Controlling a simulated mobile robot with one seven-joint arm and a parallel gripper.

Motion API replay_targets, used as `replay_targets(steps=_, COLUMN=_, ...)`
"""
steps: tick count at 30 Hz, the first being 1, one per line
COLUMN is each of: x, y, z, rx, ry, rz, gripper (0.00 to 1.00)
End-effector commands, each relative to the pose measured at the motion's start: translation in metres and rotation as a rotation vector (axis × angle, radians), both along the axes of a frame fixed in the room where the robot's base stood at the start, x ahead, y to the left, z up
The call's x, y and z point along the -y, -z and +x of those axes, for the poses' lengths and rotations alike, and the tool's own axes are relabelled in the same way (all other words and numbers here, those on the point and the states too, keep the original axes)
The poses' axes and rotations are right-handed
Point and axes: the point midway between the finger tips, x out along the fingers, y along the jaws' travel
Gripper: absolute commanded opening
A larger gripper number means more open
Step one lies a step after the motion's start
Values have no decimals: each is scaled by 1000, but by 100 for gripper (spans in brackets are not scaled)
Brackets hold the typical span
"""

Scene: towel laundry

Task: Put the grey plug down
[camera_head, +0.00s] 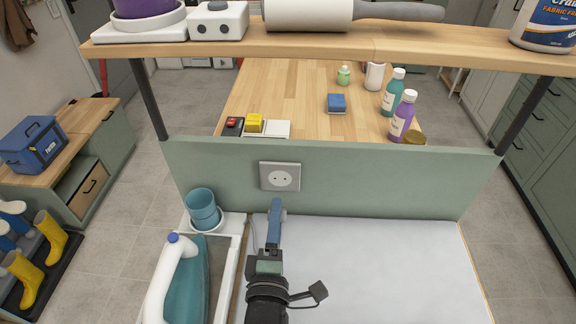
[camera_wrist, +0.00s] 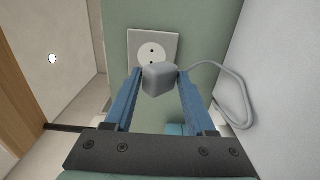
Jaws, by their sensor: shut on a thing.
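The grey plug (camera_wrist: 160,79) sits between the blue fingertips of my gripper (camera_wrist: 158,74), which is shut on it. Its grey cord (camera_wrist: 238,85) loops off to the right in the wrist view. In the head view my gripper (camera_head: 276,206) is low in front of the green panel (camera_head: 350,180), over the left part of the white board (camera_head: 370,265). The plug (camera_head: 283,215) shows only partly there, beside the finger. The wall socket (camera_head: 280,177) is on the panel above it. The socket's holes are bare in the wrist view (camera_wrist: 152,50), so the plug is out of it.
A teal iron (camera_head: 192,280) stands in a white tray left of my arm, with blue cups (camera_head: 203,208) behind it. A wooden shelf (camera_head: 230,48) crosses above the panel. The white board is clear to the right of my arm.

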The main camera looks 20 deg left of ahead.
Motion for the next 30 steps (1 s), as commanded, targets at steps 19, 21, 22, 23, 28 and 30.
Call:
replay_targets(steps=19, x=130, y=41, z=-68, rx=-4, ry=231, rz=-2, gripper=0)
replay_targets(steps=21, x=140, y=43, z=-78, rx=-2, ry=255, rz=-2, gripper=0)
replay_targets(steps=22, x=144, y=44, z=-82, rx=-1, ry=263, rz=0, gripper=0)
replay_targets(steps=23, x=146, y=44, z=-84, rx=-1, ry=269, rz=0, gripper=0)
replay_targets(steps=28, x=151, y=45, z=-90, rx=1, ry=281, rz=-1, gripper=0)
replay_targets(steps=30, x=151, y=45, z=-90, rx=1, ry=281, rz=-1, gripper=0)
